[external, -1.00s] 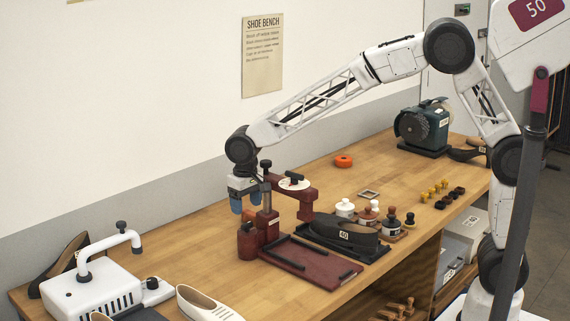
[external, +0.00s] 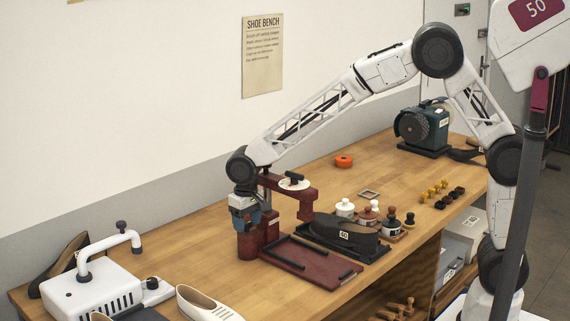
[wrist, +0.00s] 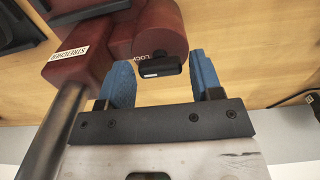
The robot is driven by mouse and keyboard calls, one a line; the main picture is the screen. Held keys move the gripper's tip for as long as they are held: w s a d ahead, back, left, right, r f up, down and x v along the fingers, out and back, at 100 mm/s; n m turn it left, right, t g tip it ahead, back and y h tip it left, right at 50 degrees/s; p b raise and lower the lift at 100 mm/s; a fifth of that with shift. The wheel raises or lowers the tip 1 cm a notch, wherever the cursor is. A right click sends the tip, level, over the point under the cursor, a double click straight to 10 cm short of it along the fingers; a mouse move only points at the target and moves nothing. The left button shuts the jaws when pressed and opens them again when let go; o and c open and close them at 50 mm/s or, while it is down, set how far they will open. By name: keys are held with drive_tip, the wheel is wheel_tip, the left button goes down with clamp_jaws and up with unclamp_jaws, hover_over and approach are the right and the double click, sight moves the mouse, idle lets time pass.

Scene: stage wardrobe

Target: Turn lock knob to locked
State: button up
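The lock knob (wrist: 161,66) is a black bar with a white mark, on the end of a dark red cylinder (wrist: 158,25). In the wrist view it lies roughly crosswise between my two blue fingertips. Partly covered "LOCK" lettering shows beside it. My gripper (wrist: 162,75) is open, with a finger at each end of the bar; whether either touches it I cannot tell. In the external view my gripper (external: 246,220) points down over the left end of the dark red press (external: 270,228), and the knob is hidden there.
A labelled red block (wrist: 80,55) and a dark post (wrist: 52,130) stand close to the left of my gripper in the wrist view. The press's arm with a white dial (external: 294,184) is close right. A white machine (external: 92,288) stands front left.

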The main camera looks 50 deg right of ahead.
sight(247, 223)
drive_tip(key=c, duration=0.7)
drive_tip(key=shift+o, duration=0.2)
drive_tip(key=shift+n, duration=0.7)
drive_tip(key=o, duration=0.9)
drive_tip(key=shift+r, duration=0.15)
drive_tip(key=shift+r, duration=3.8)
